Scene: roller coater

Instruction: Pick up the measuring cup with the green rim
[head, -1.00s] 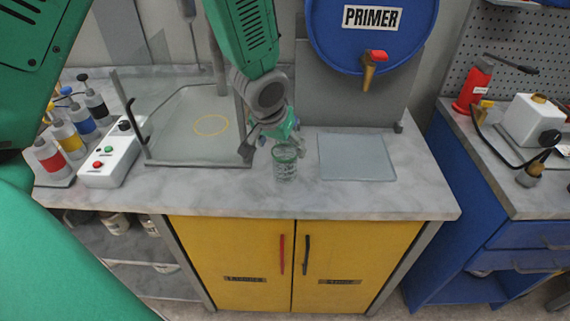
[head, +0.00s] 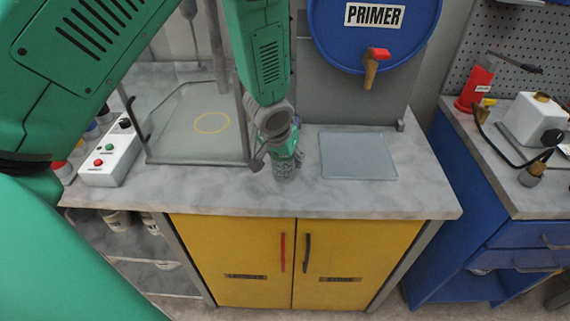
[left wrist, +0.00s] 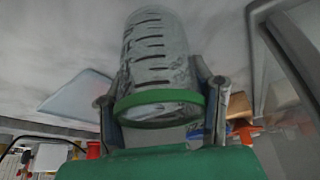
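The measuring cup (head: 286,172) is clear with dark markings. It stands on the grey marble-like counter, partly hidden under my left gripper (head: 277,160) in the head view. In the left wrist view the cup (left wrist: 155,60) lies between the two fingers of my left gripper (left wrist: 160,100), its green rim (left wrist: 160,110) nearest the camera. One finger is on each side of the cup. In the head view the left finger stands a little apart from the cup's wall, so the gripper looks open around it. My right gripper is not in view.
A glass plate (head: 357,156) lies right of the cup. A clear-walled enclosure (head: 195,150) stands left, beside a white button box (head: 110,160). A blue PRIMER drum (head: 372,40) with a red-handled tap hangs behind. The counter's front edge is clear.

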